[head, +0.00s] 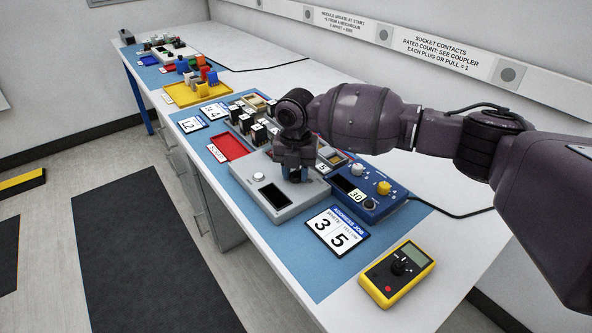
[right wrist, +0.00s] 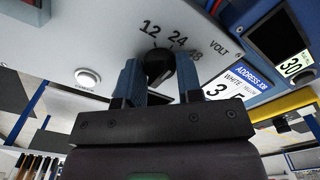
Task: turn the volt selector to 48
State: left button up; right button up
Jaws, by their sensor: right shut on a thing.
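The volt selector is a round black knob (right wrist: 160,64) on a light grey panel. In the right wrist view the marks 12, 24 and 48 are printed in an arc beside it, with the word VOLT near them; the 48 is partly covered. My right gripper (right wrist: 157,80) has its two blue fingers shut on the knob, one on each side. I cannot tell which mark the knob points to. In the head view my right gripper (head: 294,172) reaches down onto the grey box (head: 262,196) and hides the knob. My left gripper is not in view.
A blue power unit (head: 372,208) reading 30 stands right of the grey box. An address card showing 35 (head: 337,230) and a yellow meter (head: 397,273) lie nearer the front. A red tray (head: 228,147) and several modules lie further left. A white round button (right wrist: 88,78) is on the panel.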

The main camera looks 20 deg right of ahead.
jog(key=m+p, duration=0.2)
jog(key=m, duration=0.1)
jog(key=shift+r, duration=0.25)
jog(key=m+p, duration=0.1)
jog(key=m, duration=0.1)
jog(key=shift+m, duration=0.4)
jog(key=shift+f+m+p, duration=0.1)
jog(key=shift+m+p, duration=0.3)
jog(key=shift+m, duration=0.5)
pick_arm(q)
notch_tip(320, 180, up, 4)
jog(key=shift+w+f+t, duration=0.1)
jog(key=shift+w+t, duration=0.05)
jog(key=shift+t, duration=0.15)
pick_arm(e)
jog(key=shift+f+m, duration=0.1)
jog(key=shift+m, duration=0.4)
jog(key=o, duration=0.9)
